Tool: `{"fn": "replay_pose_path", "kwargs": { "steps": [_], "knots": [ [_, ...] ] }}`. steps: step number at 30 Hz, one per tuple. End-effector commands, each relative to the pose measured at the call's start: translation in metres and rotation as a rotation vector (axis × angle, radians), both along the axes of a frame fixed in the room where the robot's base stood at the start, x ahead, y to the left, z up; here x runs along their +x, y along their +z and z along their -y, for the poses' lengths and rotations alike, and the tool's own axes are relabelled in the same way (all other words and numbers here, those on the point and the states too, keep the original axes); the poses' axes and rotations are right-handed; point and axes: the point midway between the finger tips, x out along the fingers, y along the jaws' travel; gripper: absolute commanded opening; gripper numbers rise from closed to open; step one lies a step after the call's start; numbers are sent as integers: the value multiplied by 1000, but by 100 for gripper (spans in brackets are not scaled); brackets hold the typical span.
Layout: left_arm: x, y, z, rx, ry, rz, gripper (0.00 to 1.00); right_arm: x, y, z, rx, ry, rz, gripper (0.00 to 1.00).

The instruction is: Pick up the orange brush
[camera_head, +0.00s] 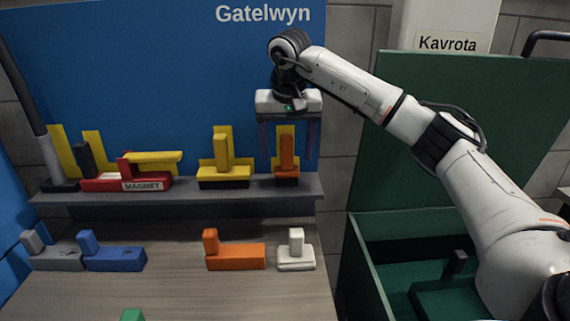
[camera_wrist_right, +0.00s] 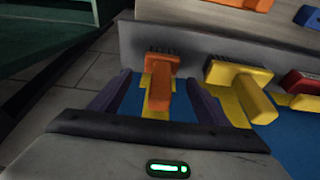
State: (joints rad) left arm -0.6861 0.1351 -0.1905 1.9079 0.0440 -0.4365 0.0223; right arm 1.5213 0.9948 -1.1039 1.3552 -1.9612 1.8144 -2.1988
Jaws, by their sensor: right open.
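The orange brush (camera_head: 287,160) stands upright on the grey shelf at its right end, dark bristles down, in front of a yellow patch on the blue panel. My right gripper (camera_head: 287,154) hangs over it from above, open, with one finger on each side of the brush and apart from it. In the right wrist view the orange brush (camera_wrist_right: 160,95) lies between the two purple fingers (camera_wrist_right: 158,77), its bristles toward the shelf. My left gripper is not in view.
A yellow brush (camera_head: 223,172) stands left of it; farther left is a red magnet block (camera_head: 105,183). Below, the wooden bench (camera_head: 180,290) holds an orange block (camera_head: 235,256), a white one (camera_head: 296,257) and others. An open green box (camera_head: 400,225) is at right.

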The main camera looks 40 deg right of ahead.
Motion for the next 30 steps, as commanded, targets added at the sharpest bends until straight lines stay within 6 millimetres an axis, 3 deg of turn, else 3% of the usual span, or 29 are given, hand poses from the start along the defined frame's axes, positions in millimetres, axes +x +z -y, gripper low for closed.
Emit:
{"fn": "replay_pose_path", "kwargs": {
  "steps": [12,22,30],
  "knots": [
    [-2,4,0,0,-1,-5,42,7,-48,8,1,0,-2,70],
    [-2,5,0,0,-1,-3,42,9,-56,9,1,1,1,70],
    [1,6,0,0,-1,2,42,9,-56,9,1,1,1,25]
  ]
}}
